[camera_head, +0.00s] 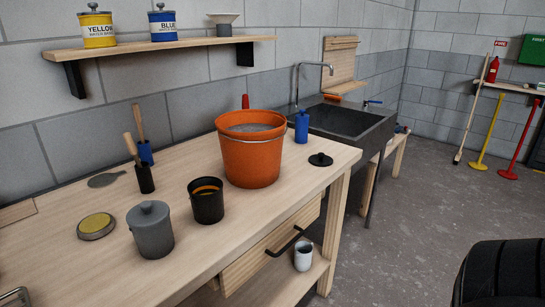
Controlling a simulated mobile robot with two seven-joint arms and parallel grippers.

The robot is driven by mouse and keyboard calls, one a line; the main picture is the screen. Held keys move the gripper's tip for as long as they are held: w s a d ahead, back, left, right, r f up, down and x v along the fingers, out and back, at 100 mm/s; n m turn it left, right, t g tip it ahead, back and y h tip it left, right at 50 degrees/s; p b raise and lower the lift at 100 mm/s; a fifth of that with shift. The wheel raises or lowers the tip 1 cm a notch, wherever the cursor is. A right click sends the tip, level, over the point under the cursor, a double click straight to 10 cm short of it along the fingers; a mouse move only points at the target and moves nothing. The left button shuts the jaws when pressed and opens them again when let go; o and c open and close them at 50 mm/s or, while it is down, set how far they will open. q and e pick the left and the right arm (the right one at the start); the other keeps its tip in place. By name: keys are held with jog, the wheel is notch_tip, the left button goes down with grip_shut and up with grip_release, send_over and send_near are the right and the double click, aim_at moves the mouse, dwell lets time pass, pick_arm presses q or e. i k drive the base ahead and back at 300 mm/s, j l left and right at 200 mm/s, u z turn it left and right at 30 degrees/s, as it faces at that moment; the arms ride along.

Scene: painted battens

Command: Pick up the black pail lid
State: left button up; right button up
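The black pail lid (320,160) is a small flat disc with a knob on top. It lies on the wooden bench (290,188) near its right end, just right of a large orange bucket (250,155) and apart from it. The black pail (207,206) stands uncovered left of the bucket, with something orange showing inside. Neither of my grippers is recognisable in this view.
A dark ribbed object (505,275) is at lower right.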

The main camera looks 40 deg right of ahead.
aim_at(320, 159)
jog(key=l+u, duration=0.35)
jog(key=k+l+u, duration=0.1)
jog(key=l+u, duration=0.25)
jog(key=l, duration=0.15)
jog(key=k+l+u, duration=0.15)
jog(key=l, duration=0.15)
jog(key=l+u, duration=0.1)
jog(key=l, duration=0.2)
jog(key=k+l+u, duration=0.15)
jog(key=k+l, duration=0.15)
jog(key=l, duration=0.25)
jog(key=k+l, duration=0.15)
jog(key=l, duration=0.2)
jog(key=k+l+u, duration=0.1)
jog(key=l, duration=0.3)
jog(key=k+l, duration=0.4)
jog(key=l, duration=0.3)
jog(key=l+u, duration=0.05)
